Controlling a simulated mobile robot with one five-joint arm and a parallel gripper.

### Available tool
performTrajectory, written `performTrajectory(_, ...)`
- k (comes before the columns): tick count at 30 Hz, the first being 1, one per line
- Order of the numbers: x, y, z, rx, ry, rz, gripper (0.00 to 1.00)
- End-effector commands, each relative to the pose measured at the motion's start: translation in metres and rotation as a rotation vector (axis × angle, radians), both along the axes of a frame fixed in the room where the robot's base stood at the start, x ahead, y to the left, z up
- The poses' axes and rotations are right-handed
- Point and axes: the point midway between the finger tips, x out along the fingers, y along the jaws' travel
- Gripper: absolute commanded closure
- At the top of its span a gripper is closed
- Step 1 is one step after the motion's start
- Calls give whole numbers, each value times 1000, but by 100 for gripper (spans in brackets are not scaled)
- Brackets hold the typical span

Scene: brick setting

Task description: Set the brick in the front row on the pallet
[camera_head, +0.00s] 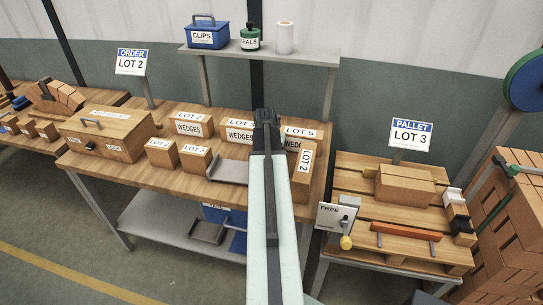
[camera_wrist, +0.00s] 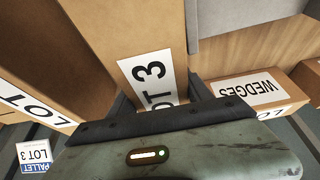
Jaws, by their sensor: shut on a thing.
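In the wrist view my gripper (camera_wrist: 165,105) is shut on a brown brick (camera_wrist: 105,35) with a LOT 3 label between the fingers. In the head view my gripper (camera_head: 266,125) is over the right part of the workbench; the arm hides its fingers. A tall brown block (camera_head: 301,185) with a sideways label shows just right of the arm; I cannot tell whether it is the held brick. The wooden pallet (camera_head: 350,178) stands to the right, under a PALLET LOT 3 sign (camera_head: 411,134).
The workbench (camera_head: 140,186) carries several labelled boxes, including a WEDGES box (camera_head: 189,125), and a grey tray (camera_head: 229,171). An orange bar (camera_head: 405,231) lies across the pallet's front part. A FREE sign (camera_head: 335,216) is at its left edge. Stacked bricks (camera_head: 505,225) stand at right.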

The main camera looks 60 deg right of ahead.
Motion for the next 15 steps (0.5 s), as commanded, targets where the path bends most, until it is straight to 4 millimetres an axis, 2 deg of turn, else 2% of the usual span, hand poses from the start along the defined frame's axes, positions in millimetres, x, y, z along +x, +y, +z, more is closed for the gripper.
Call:
performTrajectory(8,0,0,17,-2,-1,0,100)
performTrajectory(15,1,0,46,-2,-1,1,100)
